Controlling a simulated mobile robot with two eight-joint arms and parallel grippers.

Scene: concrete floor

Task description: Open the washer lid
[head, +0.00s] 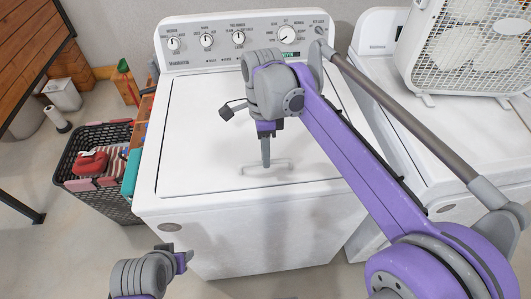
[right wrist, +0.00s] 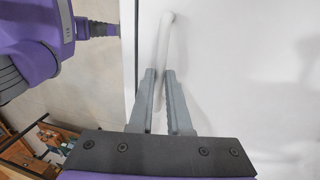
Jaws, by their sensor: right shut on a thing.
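The white washer (head: 240,240) stands in the middle of the head view, its control panel at the back. Its lid (head: 205,120) lies flat and closed on top. A pale bar handle (head: 284,164) is at the lid's front; it also shows in the right wrist view (right wrist: 166,30). My right gripper (head: 266,162) reaches down over the lid with its fingers on the handle. In the right wrist view its two fingers (right wrist: 161,80) are on either side of the bar. My left gripper (head: 182,258) is low in front of the washer, away from the lid; its fingers are too unclear to judge.
A dark basket (head: 85,140) with cloth and a red item stands left of the washer. A second white machine (head: 440,150) stands at the right with a box fan (head: 470,50) on it. A wooden table (head: 25,40) is at the far left. Concrete floor is clear at front left.

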